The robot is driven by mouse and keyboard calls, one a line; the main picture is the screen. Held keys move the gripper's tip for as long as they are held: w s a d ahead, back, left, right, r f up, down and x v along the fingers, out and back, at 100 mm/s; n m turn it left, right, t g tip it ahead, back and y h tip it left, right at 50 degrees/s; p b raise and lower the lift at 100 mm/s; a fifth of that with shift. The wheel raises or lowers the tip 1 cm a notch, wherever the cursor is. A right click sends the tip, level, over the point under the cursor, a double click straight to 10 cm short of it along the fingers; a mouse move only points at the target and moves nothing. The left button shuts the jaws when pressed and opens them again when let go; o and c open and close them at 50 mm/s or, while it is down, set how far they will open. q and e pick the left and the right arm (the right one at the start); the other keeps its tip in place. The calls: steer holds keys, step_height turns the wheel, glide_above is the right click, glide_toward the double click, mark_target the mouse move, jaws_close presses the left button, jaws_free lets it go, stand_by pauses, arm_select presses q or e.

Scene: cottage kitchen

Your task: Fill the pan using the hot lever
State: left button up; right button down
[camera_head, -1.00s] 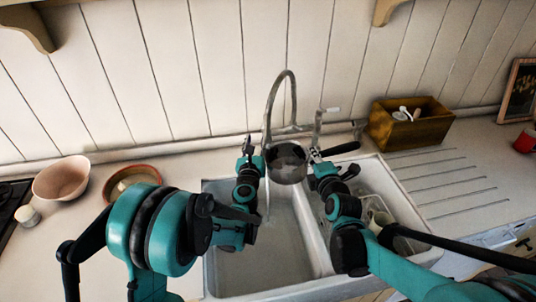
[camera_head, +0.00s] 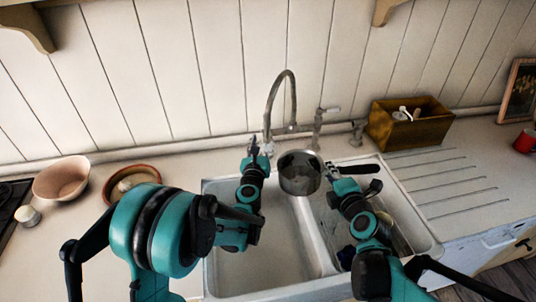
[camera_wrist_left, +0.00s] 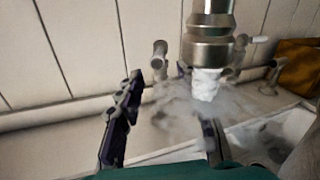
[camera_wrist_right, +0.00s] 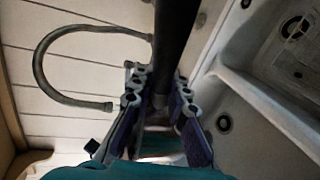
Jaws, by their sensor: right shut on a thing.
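The metal pan (camera_head: 300,180) is above the sink divider, just right of the tap spout (camera_head: 274,88). My right gripper (camera_head: 333,172) is shut on its black handle (camera_head: 362,169). The handle also shows between the fingers in the right wrist view (camera_wrist_right: 177,35). Whether the pan holds water is unclear. My left gripper (camera_head: 254,147) is open and empty near the tap's left side. The left wrist view shows whitish water (camera_wrist_left: 206,84) at the nozzle (camera_wrist_left: 209,48), with steam-like haze around it. A left lever (camera_wrist_left: 159,55) and a right lever (camera_wrist_left: 242,42) stand behind it.
The white double sink (camera_head: 212,272) lies below both arms. A wooden box (camera_head: 408,130) and a red mug (camera_head: 525,141) stand to the right. A pink bowl (camera_head: 62,178) and a brown dish (camera_head: 131,173) stand on the left counter. The ribbed drainboard (camera_head: 450,180) is clear.

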steer(key=shift+s+d, duration=1.1)
steer(key=shift+d, duration=0.1)
